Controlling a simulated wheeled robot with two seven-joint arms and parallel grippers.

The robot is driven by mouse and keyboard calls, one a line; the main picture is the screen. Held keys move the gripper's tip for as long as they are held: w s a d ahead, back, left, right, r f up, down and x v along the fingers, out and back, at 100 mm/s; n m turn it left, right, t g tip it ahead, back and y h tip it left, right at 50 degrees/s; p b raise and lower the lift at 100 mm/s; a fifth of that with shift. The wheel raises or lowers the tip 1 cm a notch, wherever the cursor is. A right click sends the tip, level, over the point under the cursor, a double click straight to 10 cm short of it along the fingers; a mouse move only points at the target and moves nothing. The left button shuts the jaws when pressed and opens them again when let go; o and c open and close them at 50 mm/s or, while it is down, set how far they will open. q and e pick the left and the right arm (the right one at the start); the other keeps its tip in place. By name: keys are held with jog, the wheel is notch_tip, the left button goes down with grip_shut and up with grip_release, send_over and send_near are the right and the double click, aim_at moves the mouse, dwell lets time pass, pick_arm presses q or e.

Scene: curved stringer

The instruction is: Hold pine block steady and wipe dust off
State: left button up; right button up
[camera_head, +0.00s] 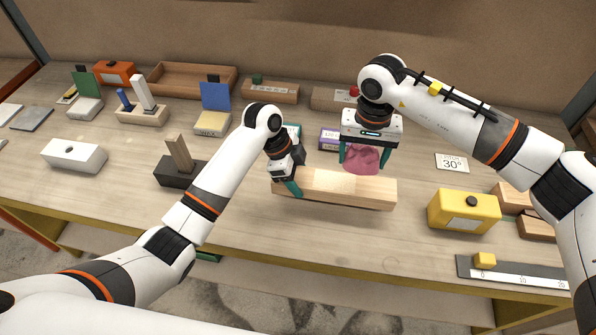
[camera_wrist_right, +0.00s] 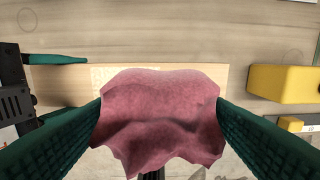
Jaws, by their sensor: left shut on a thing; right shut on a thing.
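The pine block (camera_head: 345,190) is a long pale wooden bar lying near the front edge of the bench in the head view. A lighter speckled patch, like dust, shows on its top, and also in the right wrist view (camera_wrist_right: 125,77). My left gripper (camera_head: 291,184) is shut on the block's left end. My right gripper (camera_head: 366,160) is shut on a pink cloth (camera_head: 362,158). In the right wrist view the cloth (camera_wrist_right: 160,120) bunches between the green fingers and hides part of the block. I cannot tell whether the cloth touches the block.
A yellow block (camera_head: 463,212) stands right of the pine block. A ruler strip (camera_head: 515,273) lies at the front right. A dark block with a wooden peg (camera_head: 180,172) and a white block (camera_head: 74,156) are to the left. A wooden tray (camera_head: 192,79) and several small items stand behind.

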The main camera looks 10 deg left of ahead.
pick_arm(q)
jog(key=shift+f, duration=2.05)
jog(key=shift+f, duration=0.55)
jog(key=o, duration=1.3)
jog(key=c, duration=0.9)
jog(key=shift+c, duration=0.2)
